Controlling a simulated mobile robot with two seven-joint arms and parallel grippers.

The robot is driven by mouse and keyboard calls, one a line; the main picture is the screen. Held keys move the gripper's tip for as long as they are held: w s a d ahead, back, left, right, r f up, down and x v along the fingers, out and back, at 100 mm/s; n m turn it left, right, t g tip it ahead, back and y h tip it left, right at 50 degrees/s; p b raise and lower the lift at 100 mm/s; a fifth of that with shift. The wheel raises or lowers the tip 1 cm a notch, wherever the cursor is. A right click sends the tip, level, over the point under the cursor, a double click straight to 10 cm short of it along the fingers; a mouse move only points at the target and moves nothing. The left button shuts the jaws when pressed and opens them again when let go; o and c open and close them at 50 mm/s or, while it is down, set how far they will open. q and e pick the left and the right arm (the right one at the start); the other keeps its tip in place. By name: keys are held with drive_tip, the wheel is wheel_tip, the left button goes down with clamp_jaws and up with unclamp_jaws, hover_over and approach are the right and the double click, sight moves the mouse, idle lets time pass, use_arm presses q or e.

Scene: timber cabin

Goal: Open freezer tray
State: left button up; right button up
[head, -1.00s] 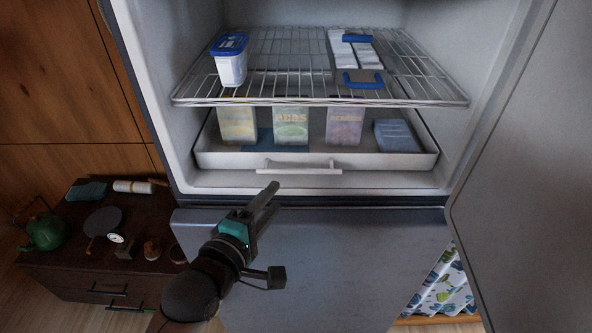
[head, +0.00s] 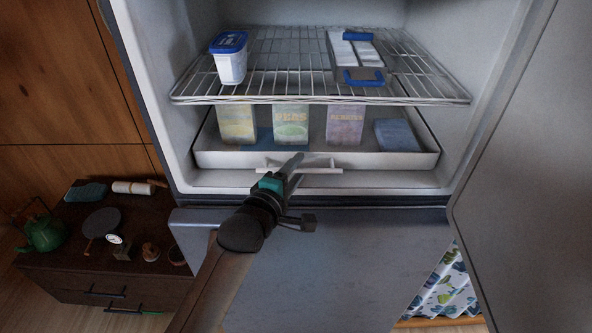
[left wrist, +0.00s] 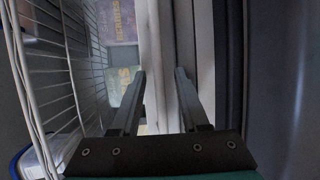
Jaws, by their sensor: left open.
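The freezer tray (head: 380,160) is a shallow white drawer on the floor of the open freezer, below a wire shelf. A white bar handle (head: 325,170) runs along its front. My left gripper (head: 294,160) is at the handle, its fingers overlapping the bar in the head view. In the left wrist view my left gripper (left wrist: 158,74) is open, with pale strips of the tray front or handle between and beyond its fingers. I cannot tell whether they touch. The tray appears pushed in. My right gripper is not in view.
The tray holds several food packs, including a peas pack (head: 291,125) and a blue box (head: 393,134). The wire shelf (head: 290,75) above carries a blue-lidded tub (head: 230,58). The freezer door (head: 530,180) stands open at right. A dark cabinet (head: 75,260) stands at lower left.

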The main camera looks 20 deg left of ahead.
use_arm(q)
clamp_jaws()
idle(0.4)
idle(1.1)
